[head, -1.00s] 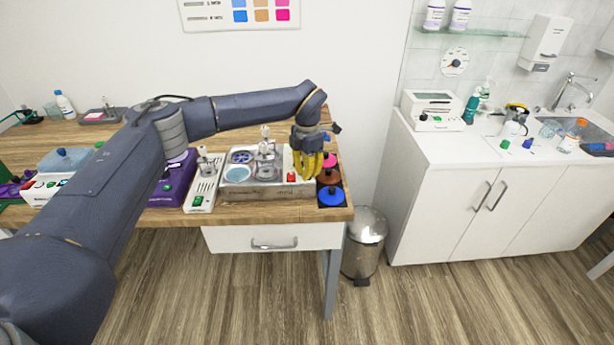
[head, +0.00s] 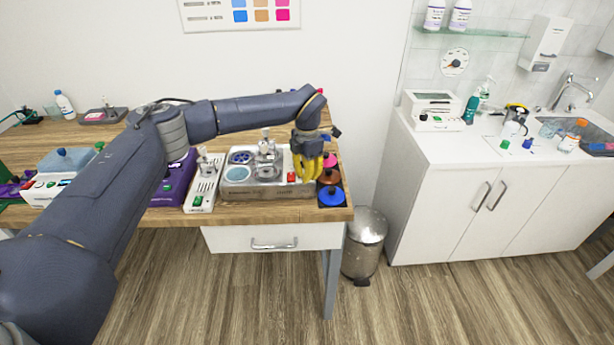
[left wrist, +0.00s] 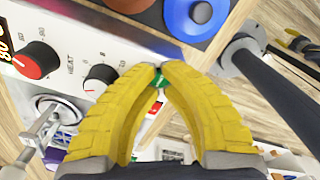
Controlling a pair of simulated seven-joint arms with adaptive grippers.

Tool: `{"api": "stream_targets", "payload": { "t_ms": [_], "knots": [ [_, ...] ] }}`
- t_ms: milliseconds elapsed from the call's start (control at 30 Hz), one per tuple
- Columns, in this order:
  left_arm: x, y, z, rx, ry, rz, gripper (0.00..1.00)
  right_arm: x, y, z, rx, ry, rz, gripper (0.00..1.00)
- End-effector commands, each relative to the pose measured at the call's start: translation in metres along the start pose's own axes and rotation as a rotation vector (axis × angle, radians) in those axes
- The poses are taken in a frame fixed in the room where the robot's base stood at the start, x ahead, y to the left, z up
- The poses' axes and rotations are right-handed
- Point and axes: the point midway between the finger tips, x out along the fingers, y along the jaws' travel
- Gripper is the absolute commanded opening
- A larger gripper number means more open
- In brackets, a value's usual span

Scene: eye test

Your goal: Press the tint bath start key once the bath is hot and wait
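The tint bath (head: 265,190) is a metal-fronted tank on the wooden bench, with a white strip carrying a red part at its right end. The left wrist view shows a white panel (left wrist: 125,55) with a red knob (left wrist: 35,60), the word HEAT and a second, red-marked dial (left wrist: 100,78). A lit display (left wrist: 5,48) at the edge seems to read 80; it is cut off. My left gripper (head: 304,180) is over the bath's right end, its yellow fingertips (left wrist: 159,70) together. A green key (left wrist: 157,82) shows at the tips, partly hidden; contact cannot be told.
Jars with blue (head: 331,196), brown and pink lids stand just right of the bath. A white device (head: 203,182) and a purple box (head: 175,180) stand to its left. A metal bin (head: 364,243) stands on the floor. A white counter (head: 480,150) is at the right.

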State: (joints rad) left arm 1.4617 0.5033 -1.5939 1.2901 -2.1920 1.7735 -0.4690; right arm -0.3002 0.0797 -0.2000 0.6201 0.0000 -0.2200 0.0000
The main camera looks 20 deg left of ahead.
Motion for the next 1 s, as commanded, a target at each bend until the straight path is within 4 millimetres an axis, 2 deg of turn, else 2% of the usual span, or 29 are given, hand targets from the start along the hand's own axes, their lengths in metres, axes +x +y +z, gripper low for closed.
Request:
{"api": "stream_targets", "payload": {
  "t_ms": [367,1000],
  "knots": [
    [0.000,0.000,0.000,0.001,0.001,0.000,0.00,0.000,0.000,0.000,0.000,0.000,0.000,0.44],
    [-0.043,0.000,0.000,0.001,0.000,0.001,0.00,0.000,0.000,0.000,0.000,0.000,0.000,0.44]
  ]
}}
